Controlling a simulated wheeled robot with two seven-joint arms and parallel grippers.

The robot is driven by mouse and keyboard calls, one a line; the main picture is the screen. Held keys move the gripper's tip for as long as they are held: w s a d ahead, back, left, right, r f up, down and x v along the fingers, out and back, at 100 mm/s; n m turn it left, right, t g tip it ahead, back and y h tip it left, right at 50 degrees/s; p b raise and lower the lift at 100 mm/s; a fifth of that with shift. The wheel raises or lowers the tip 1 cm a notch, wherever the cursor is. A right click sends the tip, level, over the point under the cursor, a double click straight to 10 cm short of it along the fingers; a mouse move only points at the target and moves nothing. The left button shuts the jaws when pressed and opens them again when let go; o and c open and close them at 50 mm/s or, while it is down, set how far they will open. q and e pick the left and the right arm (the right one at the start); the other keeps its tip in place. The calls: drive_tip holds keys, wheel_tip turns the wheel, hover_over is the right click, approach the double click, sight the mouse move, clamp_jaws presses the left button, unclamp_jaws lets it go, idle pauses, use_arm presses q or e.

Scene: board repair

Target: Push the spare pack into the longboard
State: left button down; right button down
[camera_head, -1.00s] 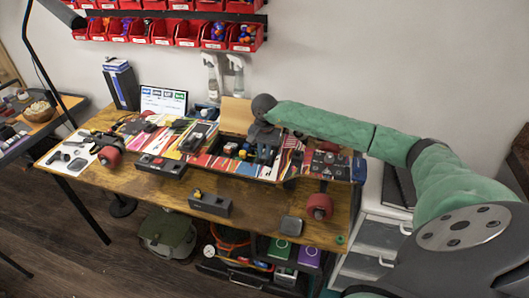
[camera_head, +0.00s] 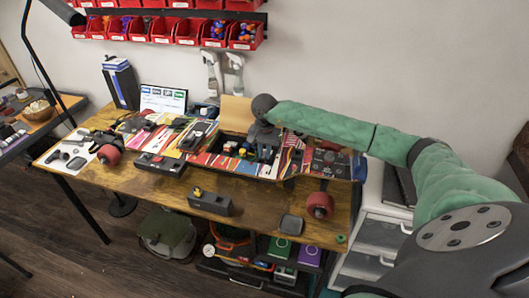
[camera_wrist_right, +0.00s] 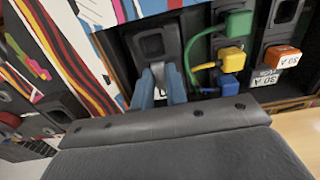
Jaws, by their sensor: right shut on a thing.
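The longboard (camera_head: 220,161) lies upside down across the workbench, with bright stripes and an open compartment in its middle. My right gripper (camera_head: 266,153) reaches down into the right part of this compartment. In the right wrist view its two blue-grey fingers (camera_wrist_right: 158,87) are close together on a dark block with a framed square face, which looks like the spare pack (camera_wrist_right: 152,42). How deep the block sits is hidden by the gripper. Beside it are green (camera_wrist_right: 236,24), yellow (camera_wrist_right: 232,59) and blue (camera_wrist_right: 231,86) connectors. My left gripper is out of view.
A dark grey box with a yellow part (camera_head: 210,203) lies on the front of the bench. A small dark tray (camera_head: 291,224) lies right of it. A tablet (camera_head: 163,99) stands behind. The bench front middle is mostly clear.

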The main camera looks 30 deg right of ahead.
sight(264, 154)
drive_tip(key=shift+f, duration=0.1)
drive_tip(key=c, duration=1.1)
unclamp_jaws()
drive_tip(key=shift+o, duration=0.2)
drive_tip(key=shift+r, duration=1.5)
drive_tip(key=shift+r, duration=0.1)
wheel_tip(264, 154, up, 6)
drive_tip(key=shift+f, duration=0.1)
idle(0.5)
